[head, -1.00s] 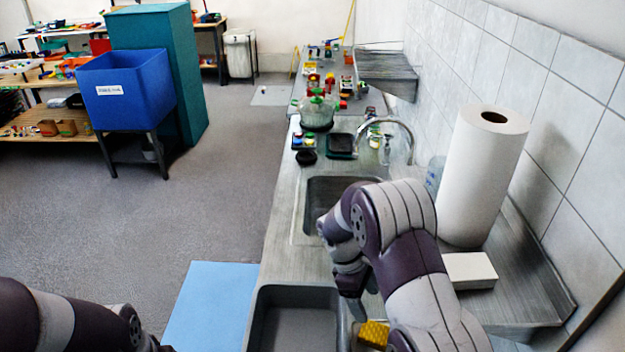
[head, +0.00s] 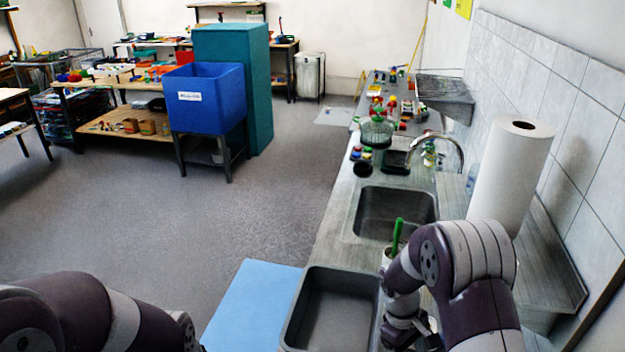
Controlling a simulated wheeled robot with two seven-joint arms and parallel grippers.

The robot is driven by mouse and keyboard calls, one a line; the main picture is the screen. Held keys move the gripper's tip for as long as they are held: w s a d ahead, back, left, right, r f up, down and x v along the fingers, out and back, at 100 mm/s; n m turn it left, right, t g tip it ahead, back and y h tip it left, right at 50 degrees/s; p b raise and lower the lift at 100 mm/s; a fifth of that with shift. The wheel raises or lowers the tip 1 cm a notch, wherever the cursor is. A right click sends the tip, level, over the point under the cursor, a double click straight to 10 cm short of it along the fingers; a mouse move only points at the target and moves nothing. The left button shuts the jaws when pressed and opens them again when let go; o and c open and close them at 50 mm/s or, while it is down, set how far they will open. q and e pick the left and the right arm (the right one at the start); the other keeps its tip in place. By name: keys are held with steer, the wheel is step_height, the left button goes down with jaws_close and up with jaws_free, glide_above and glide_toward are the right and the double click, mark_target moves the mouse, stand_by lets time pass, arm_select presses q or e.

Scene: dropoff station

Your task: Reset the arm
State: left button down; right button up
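My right arm comes in from the lower right and bends over the steel counter (head: 335,230). Its wrist points down beside the grey basin (head: 289,335), and its gripper is hidden or cut off at the bottom of the head view. My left arm lies across the lower left corner, and its gripper is not in view. I cannot see anything held by either arm.
A sink (head: 362,222) with a curved faucet (head: 452,141) lies beyond my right arm. A paper towel roll (head: 505,185) stands close to its right. A green-handled item (head: 397,236) stands just behind the wrist.

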steer(key=s+a+r+m+t+y+b, duration=0.1)
steer(key=s+r+m, duration=0.2)
steer(key=s, duration=0.4)
steer(key=s+a+r+m+t+y+b, duration=0.1)
steer(key=s+r+m+t+b, duration=0.1)
steer(key=s+m, duration=0.2)
steer(key=s, duration=0.3)
steer(key=shift+s+r, duration=0.25)
steer(key=shift+r, duration=0.15)
steer(key=shift+w+a, duration=0.1)
